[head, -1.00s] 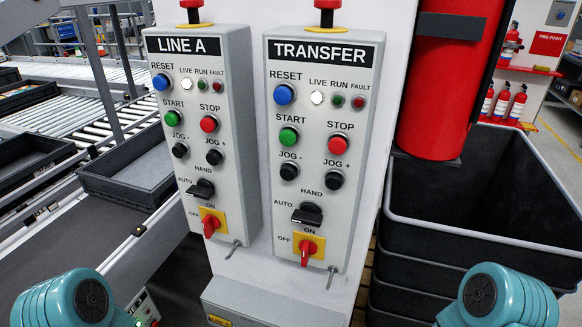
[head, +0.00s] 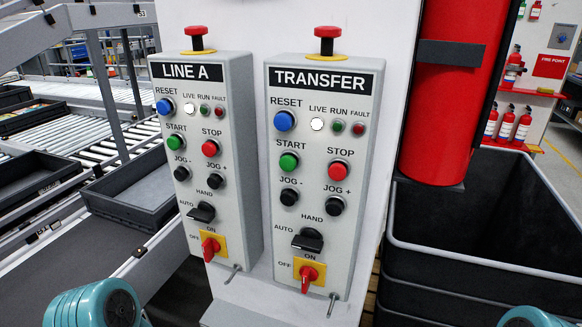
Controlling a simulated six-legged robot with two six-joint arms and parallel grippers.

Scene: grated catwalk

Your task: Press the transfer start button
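The transfer box (head: 318,240) is a grey control panel on a white post, in the middle of the head view. Its green start button (head: 289,162) sits under the START label, left of the red stop button (head: 338,172). The white live lamp (head: 317,124) looks lit; the run lamp (head: 337,126) looks dark green. Nothing covers the panel face. Teal parts of my arms show at the bottom left and bottom right edges. Neither gripper shows, and nothing of mine touches the panel.
A similar LINE A box (head: 212,170) with its own green start button (head: 174,142) stands just left. Red emergency knobs (head: 327,38) top both boxes. A red cylinder (head: 444,100) and black bins (head: 480,225) are at right. A roller conveyor with a grey tray (head: 135,195) is at left.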

